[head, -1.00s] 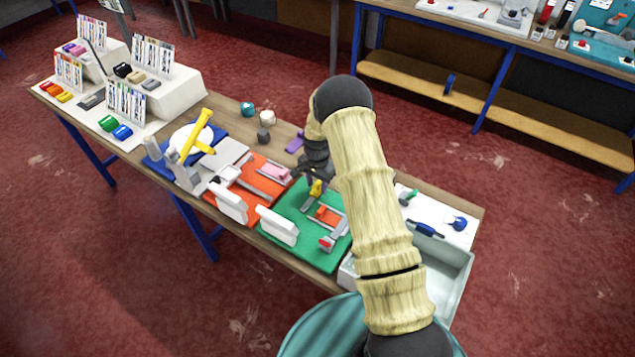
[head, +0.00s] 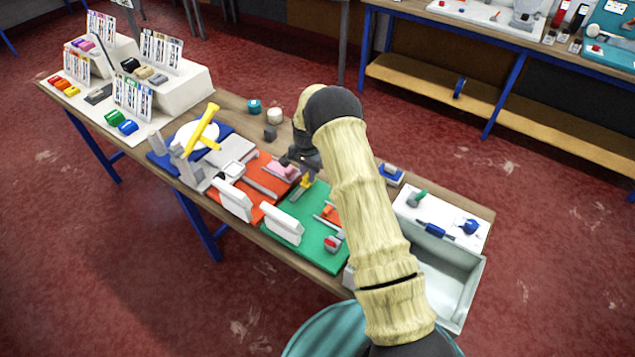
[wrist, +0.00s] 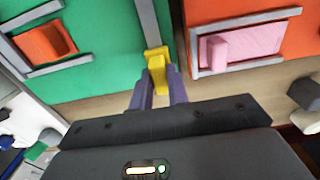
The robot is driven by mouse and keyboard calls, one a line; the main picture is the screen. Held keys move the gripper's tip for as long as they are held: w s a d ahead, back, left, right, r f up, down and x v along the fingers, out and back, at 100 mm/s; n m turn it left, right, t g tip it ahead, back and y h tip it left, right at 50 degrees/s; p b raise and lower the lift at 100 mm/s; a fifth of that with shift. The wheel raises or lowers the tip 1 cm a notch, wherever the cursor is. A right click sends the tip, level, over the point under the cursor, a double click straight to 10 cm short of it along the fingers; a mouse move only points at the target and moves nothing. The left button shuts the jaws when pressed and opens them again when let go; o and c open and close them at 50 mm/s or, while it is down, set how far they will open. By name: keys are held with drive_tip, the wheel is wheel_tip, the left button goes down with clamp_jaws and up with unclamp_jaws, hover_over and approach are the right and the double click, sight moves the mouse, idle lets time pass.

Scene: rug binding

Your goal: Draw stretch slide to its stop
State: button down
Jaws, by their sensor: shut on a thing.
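The yellow slide piece (head: 305,183) stands at the far left edge of the green board (head: 310,245), at the end of a narrow grey rail (head: 296,197). It also shows in the wrist view (wrist: 157,68). My gripper (wrist: 158,80) has its two purple fingers closed on both sides of this yellow piece. In the head view my gripper (head: 305,176) reaches down to it from above. Where the slide's stop lies is not clear. My arm hides part of the green board.
An orange block (wrist: 44,41) sits between grey rails on the green board. A pink block (wrist: 215,52) lies in a grey frame on the orange board (head: 262,203) alongside. White upright blocks (head: 282,225) stand along the front. A grey tray (head: 455,300) is at the right.

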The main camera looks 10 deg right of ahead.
sight(307, 174)
drive_tip(key=shift+w+a+r, duration=0.15)
drive_tip(key=c, duration=1.4)
unclamp_jaws()
drive_tip(key=shift+w+a, duration=0.1)
drive_tip(key=shift+o, duration=0.2)
wheel_tip(307, 174, up, 17)
drive_tip(key=b, duration=0.3)
drive_tip(key=shift+r, duration=0.15)
